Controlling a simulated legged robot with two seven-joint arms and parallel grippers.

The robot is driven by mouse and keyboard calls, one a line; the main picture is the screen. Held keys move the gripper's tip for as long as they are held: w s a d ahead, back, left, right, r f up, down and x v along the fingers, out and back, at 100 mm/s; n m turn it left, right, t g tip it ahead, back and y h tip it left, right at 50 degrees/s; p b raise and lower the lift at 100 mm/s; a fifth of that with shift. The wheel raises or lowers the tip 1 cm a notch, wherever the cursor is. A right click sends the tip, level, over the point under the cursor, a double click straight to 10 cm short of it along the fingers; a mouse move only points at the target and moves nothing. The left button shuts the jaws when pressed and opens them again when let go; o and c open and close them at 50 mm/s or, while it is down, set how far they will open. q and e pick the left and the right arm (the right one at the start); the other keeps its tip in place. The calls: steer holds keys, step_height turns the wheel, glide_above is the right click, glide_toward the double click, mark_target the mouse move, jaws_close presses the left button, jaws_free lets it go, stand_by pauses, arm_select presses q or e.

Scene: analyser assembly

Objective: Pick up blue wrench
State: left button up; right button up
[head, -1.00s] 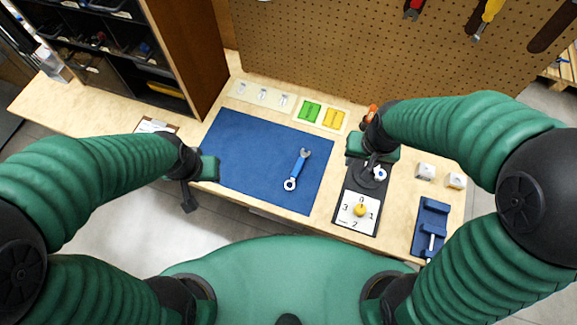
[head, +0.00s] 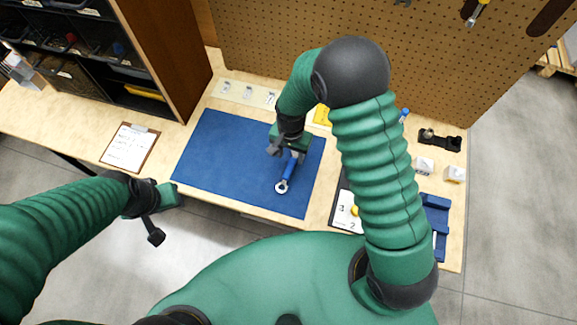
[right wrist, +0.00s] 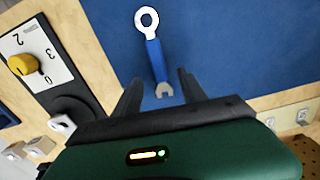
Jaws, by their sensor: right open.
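The blue wrench (head: 290,172) lies on the blue mat (head: 215,160), its silver ring end toward me. My right gripper (head: 283,152) is over its far part and hides the open-jaw end in the head view. In the right wrist view the wrench (right wrist: 156,60) lies with its jaw end between the spread dark fingers of my right gripper (right wrist: 158,90). The fingers are open and not closed on it; I cannot tell their height above the mat. My left gripper (head: 155,225) hangs off the table's front edge, away from the wrench; its opening is unclear.
A clipboard (head: 129,146) lies left of the mat. A dial panel with a yellow knob (right wrist: 21,64) stands near the right gripper. A blue fixture (head: 436,215) and small white blocks (head: 424,166) are at the right. Shelves and a pegboard (head: 300,35) stand behind.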

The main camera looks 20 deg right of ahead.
mark_target(290, 166)
steer(key=f, duration=0.2)
steer(key=s+f, duration=0.1)
steer(key=f, duration=0.2)
steer(key=shift+a, duration=0.2)
steer(key=shift+w+f, duration=0.1)
jaws_close()
